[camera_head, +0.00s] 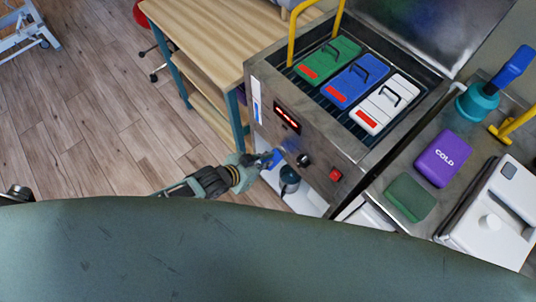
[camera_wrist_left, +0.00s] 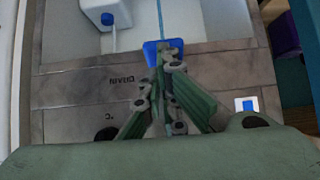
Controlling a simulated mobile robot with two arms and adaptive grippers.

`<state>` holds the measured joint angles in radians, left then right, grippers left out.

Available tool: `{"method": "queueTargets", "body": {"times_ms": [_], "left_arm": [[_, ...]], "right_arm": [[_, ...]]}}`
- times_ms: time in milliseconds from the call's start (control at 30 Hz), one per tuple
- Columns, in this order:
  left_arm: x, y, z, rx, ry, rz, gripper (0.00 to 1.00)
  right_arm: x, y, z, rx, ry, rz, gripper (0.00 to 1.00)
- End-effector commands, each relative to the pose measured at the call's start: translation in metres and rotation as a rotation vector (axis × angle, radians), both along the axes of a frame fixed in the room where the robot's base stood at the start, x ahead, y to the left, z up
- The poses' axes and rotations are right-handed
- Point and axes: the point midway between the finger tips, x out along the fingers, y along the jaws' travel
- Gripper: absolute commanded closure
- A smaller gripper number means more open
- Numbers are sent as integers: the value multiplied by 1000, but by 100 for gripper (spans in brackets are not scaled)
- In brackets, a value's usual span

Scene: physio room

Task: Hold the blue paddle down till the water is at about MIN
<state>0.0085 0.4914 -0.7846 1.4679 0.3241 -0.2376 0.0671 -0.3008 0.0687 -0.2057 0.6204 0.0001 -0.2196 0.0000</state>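The blue paddle (camera_head: 271,159) is on the front of the steel tank (camera_head: 320,140), low down beside the dark knob. My left gripper (camera_head: 262,161) is at the paddle. In the left wrist view, the fingertips (camera_wrist_left: 167,64) come together and overlap the blue paddle (camera_wrist_left: 152,50); the gripper looks shut, with the tips against it rather than around it. Exact contact is hard to tell. A narrow white-and-blue level strip (camera_head: 256,100) is on the tank's left front; its marks and water level are too small to read. My right gripper is not in view.
The open tank holds green (camera_head: 328,58), blue (camera_head: 357,80) and white (camera_head: 384,104) packs. A lit red display (camera_head: 287,117) and red switch (camera_head: 336,174) are on its front. A wooden table (camera_head: 215,35) is left of the tank.

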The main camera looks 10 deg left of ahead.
Motion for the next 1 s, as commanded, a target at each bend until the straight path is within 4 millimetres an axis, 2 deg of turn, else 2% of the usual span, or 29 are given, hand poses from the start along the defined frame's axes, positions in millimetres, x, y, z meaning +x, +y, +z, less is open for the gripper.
{"method": "queueTargets", "body": {"times_ms": [33, 100, 167, 600, 1000], "left_arm": [[-1, 0, -2, -2, 0, 0, 100], [-1, 0, -2, -1, 1, 0, 100], [-1, 0, -2, -1, 1, 0, 100], [-1, 0, -2, 0, 2, 0, 100], [-1, 1, -2, 0, 2, 0, 100]], "right_arm": [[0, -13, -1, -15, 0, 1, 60], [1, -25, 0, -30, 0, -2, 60], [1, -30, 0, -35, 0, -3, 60], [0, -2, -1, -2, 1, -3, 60], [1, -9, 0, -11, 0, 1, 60]]}}
